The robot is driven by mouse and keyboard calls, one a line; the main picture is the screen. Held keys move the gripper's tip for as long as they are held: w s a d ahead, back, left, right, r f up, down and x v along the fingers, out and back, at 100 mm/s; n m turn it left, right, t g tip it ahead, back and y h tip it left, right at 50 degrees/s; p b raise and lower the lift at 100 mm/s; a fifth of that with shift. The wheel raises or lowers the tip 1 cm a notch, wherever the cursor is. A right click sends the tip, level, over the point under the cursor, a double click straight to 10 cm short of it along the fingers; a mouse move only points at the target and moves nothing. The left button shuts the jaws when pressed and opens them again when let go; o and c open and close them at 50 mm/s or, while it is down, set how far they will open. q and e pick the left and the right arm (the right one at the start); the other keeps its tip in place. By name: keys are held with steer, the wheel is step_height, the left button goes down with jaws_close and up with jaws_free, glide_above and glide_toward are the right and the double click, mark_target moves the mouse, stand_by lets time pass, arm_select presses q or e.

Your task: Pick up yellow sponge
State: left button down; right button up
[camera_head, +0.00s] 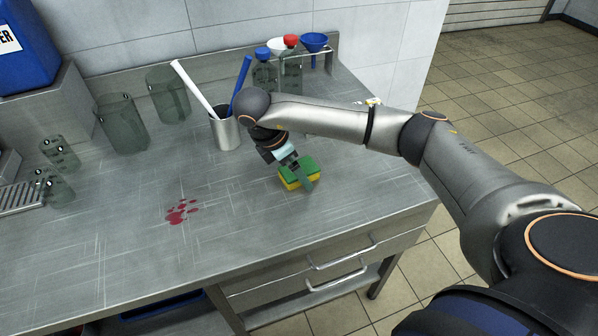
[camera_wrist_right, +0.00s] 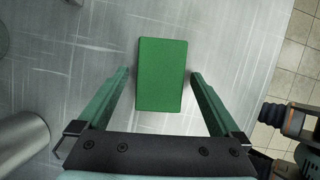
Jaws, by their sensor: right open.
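The sponge (camera_head: 297,177) lies on the steel table, with a green top and a yellow lower layer. In the right wrist view only its green top (camera_wrist_right: 162,74) shows, centred ahead of the fingers. My right gripper (camera_head: 304,175) is right at the sponge in the head view. In the wrist view the right gripper (camera_wrist_right: 160,76) is open, its two green fingers on either side of the sponge with a gap at each side. I cannot tell the exact finger height above the table. My left gripper is not in view.
A metal cup (camera_head: 224,131) with a white and a blue tool stands left of my right arm. Bottles (camera_head: 264,76) and funnels (camera_head: 314,42) stand at the back. Red spots (camera_head: 182,211) mark the table (camera_head: 120,250). Glass beakers (camera_head: 122,124) stand at left. The table's front is clear.

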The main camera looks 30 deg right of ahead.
steer(key=c, duration=0.5)
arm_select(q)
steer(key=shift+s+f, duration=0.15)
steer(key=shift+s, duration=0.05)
arm_select(e)
steer(key=c, duration=0.9)
steer(key=shift+o, duration=0.2)
steer(key=shift+r, duration=0.1)
